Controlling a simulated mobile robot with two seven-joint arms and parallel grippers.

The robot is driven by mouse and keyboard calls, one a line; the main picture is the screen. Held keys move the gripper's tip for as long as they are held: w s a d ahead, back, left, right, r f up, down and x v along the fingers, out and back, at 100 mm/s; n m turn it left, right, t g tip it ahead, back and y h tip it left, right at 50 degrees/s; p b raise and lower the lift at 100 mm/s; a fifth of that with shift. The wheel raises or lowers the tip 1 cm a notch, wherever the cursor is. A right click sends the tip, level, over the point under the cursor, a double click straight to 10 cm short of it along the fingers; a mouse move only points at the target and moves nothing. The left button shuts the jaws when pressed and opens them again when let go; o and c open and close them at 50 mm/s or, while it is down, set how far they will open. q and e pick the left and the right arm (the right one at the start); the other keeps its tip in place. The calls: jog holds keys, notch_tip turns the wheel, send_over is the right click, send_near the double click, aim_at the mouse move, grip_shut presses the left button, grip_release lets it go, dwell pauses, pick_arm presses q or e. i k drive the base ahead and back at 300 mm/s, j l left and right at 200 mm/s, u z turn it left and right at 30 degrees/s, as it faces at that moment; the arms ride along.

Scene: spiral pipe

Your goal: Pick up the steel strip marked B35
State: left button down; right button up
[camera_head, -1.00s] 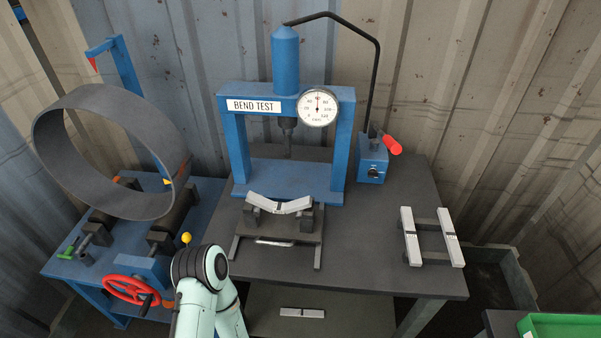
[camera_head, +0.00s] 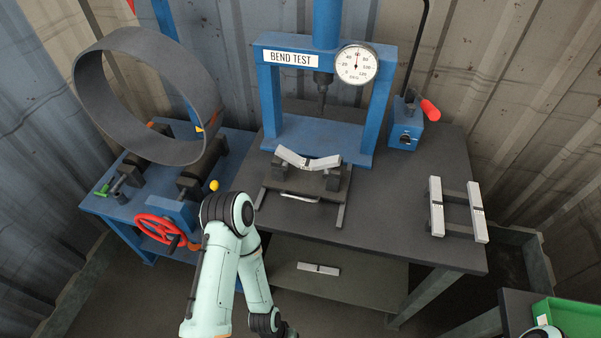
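Several light steel strips are in the head view. A bent strip (camera_head: 307,160) lies across two dark supports under the press. Two strips, a left one (camera_head: 436,207) and a right one (camera_head: 477,212), lie side by side across a dark rack on the right of the table. Another strip (camera_head: 318,269) lies on the lower shelf. The strips carry small dark marks, too small to read, so I cannot tell which is B35. My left arm rises at the bottom centre and bends down again; its gripper is out of view. My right gripper is not in view either.
The blue press (camera_head: 318,138) with its dial (camera_head: 356,64) stands at the back of the dark table (camera_head: 390,235). A control box (camera_head: 405,136) with a red lever is beside it. Pipe rollers with a big grey ring (camera_head: 150,146) stand left. A green tray (camera_head: 570,318) is bottom right.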

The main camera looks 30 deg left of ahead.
aim_at(306, 163)
jog(key=k+u, duration=0.2)
jog(key=u, duration=1)
